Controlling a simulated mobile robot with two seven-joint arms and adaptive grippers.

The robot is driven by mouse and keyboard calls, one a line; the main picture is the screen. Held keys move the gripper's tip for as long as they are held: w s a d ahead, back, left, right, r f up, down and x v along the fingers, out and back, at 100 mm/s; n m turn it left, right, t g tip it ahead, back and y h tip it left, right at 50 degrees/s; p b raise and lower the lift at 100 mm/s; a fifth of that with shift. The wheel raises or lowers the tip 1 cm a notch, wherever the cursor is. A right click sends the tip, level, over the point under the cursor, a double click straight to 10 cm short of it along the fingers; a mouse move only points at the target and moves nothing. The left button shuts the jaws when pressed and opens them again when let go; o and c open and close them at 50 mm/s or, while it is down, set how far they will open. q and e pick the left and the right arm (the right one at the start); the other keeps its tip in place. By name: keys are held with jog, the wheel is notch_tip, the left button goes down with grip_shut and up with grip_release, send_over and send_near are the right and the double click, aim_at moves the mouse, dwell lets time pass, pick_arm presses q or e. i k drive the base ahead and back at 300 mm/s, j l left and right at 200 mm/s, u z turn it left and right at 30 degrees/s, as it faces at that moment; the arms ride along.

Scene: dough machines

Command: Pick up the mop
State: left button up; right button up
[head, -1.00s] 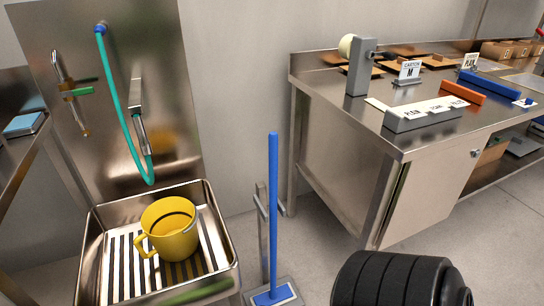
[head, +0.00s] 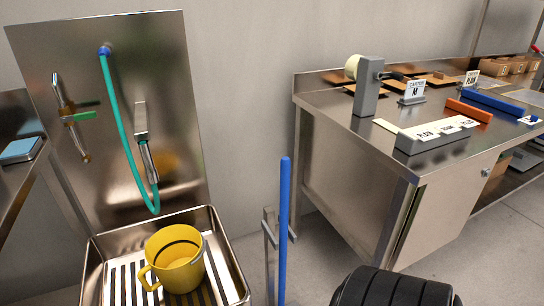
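The mop shows as an upright blue pole (head: 284,230) standing between the sink and the steel bench. A grey metal holder (head: 268,245) stands right beside the pole, on its left. The mop's lower end is cut off by the bottom edge of the head view. A black ribbed rounded part, which seems to be mine, shows at the bottom right of the pole. Neither of my grippers is in view.
A steel sink (head: 224,262) holds a yellow bucket (head: 174,260) on the left, with a green hose (head: 115,130) above. A steel bench (head: 345,175) stands to the right with a dispenser (head: 368,88) and sign blocks. Some grey floor is open between them.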

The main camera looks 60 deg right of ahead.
aim_at(284, 162)
jog(key=i+z, duration=0.1)
jog(key=z, duration=0.25)
jog(key=i+z, duration=0.1)
jog(key=z, duration=1.6)
jog(key=i+j, duration=0.05)
jog(key=j, duration=0.05)
